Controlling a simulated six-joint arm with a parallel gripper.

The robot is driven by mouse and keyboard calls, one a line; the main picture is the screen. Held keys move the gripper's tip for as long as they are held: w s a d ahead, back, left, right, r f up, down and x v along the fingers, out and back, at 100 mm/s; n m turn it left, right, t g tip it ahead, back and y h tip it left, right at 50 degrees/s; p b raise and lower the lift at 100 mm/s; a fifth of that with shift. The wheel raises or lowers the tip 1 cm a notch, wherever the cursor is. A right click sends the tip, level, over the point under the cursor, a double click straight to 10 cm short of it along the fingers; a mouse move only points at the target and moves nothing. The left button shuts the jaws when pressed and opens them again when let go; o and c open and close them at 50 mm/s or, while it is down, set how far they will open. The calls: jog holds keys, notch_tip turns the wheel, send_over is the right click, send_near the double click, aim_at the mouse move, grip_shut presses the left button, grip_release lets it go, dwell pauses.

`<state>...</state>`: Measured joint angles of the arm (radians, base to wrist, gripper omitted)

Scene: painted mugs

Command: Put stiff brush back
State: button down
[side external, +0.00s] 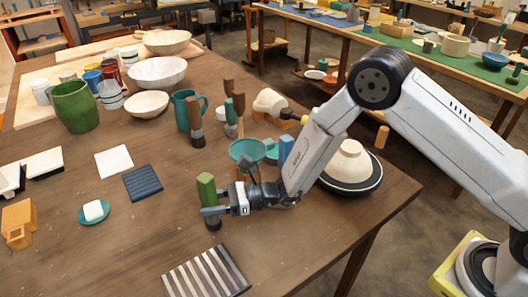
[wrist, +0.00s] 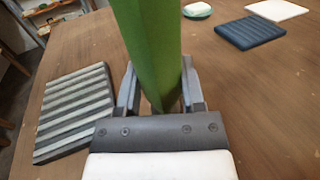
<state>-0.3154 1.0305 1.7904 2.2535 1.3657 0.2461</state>
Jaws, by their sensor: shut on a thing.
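A brush with a green block handle and a dark lower end (side external: 206,188) stands upright near the middle front of the table. My gripper (side external: 213,211) is shut on it low down, with a finger on each side. In the wrist view the green handle (wrist: 148,45) rises between the fingers of my gripper (wrist: 158,95). I cannot tell whether its dark end touches the table. A grey ribbed rack (side external: 207,272) lies at the front edge, and it also shows at left in the wrist view (wrist: 75,112).
A navy ribbed mat (side external: 143,183), a white tile (side external: 114,161) and a teal dish with a white block (side external: 94,211) lie to the left. Other upright brushes (side external: 194,122), a teal mug (side external: 184,108) and bowls (side external: 146,104) stand behind. Bare table surrounds my gripper's left side.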

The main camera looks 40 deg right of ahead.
jog(key=shift+c, duration=1)
grip_release()
jog(key=shift+f, duration=0.1)
jog(key=shift+r, duration=0.2)
jog(key=v, duration=1.2)
jog(key=shift+s+f, duration=0.1)
